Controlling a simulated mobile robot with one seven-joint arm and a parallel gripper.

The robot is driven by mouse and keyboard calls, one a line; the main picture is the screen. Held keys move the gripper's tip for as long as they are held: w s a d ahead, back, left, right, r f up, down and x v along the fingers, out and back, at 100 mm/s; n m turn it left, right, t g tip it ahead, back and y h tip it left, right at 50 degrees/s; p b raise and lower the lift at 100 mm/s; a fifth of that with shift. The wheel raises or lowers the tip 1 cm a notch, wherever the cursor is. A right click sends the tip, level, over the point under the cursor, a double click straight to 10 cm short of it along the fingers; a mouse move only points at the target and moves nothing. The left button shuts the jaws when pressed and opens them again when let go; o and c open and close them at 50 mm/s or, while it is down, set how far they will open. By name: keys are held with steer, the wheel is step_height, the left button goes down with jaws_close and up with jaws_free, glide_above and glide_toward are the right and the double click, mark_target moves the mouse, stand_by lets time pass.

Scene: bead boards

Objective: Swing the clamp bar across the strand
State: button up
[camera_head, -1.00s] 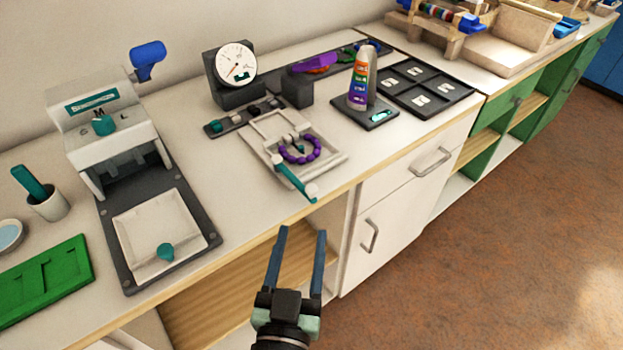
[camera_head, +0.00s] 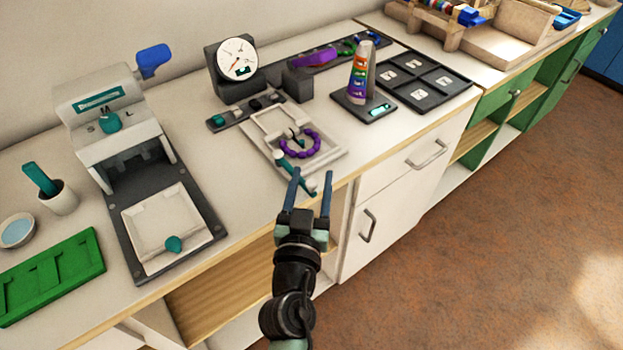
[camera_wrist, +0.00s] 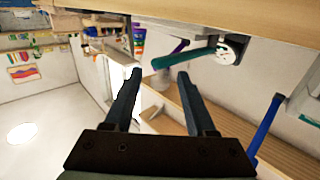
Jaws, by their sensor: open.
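The teal clamp bar (camera_head: 291,171) belongs to a pale board (camera_head: 332,160) and slants toward the counter's front edge, its near end overhanging. The strand, a ring of purple beads (camera_head: 315,150), lies on the board beyond the bar. My gripper (camera_head: 310,174) is open and empty at the front edge, its fingertips near the bar's outer end. The fingers partly hide that end, and I cannot tell whether they touch it. In the wrist view, a teal bar (camera_wrist: 190,54) shows ahead of the open fingers.
A dial gauge (camera_head: 236,58) stands behind the board. A press with a blue lever (camera_head: 153,58) stands to the left. A striped cone on a dark base (camera_head: 358,80) and a black four-compartment tray (camera_head: 452,84) are to the right. Open floor lies in front.

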steer(key=shift+c, duration=0.3)
jaws_close()
stand_by(1.1)
